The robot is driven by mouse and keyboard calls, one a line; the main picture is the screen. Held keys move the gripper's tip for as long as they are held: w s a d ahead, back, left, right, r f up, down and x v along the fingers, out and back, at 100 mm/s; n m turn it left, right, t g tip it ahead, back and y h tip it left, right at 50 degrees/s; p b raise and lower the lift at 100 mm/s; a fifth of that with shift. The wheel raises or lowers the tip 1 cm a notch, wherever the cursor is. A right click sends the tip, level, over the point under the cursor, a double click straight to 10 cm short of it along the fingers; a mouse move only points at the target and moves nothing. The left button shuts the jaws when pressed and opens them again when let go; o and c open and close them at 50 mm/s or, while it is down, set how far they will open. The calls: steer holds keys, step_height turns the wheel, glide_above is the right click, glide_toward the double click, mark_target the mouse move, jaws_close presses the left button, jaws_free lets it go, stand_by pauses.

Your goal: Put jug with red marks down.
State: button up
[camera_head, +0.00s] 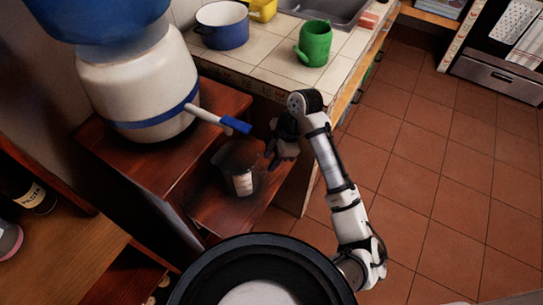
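The jug (238,168) is a clear, greyish measuring jug with pale marks on its side; I cannot make out their colour. It appears upright, at or just above the lower red-brown wooden shelf (222,212); I cannot tell whether its base touches. My gripper (269,153) is at the jug's right side, by its upper part. The fingers are dark and small against the dark wood, so I cannot tell whether they are closed on the jug or its handle.
A white water dispenser (135,85) with a blue-tipped tap (236,124) stands on the upper wooden stand, above and left of the jug. A tiled counter (270,82) behind holds a blue pot (222,28) and green jug (315,45). Open floor (430,170) lies right.

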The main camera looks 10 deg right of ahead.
steer(key=shift+r, duration=0.25)
steer(key=shift+d+r, duration=0.2)
steer(key=b+v, duration=0.1)
steer(key=v, duration=1)
steer(key=shift+r+b, duration=0.2)
steer(key=shift+b, duration=0.2)
steer(key=shift+f, duration=0.1)
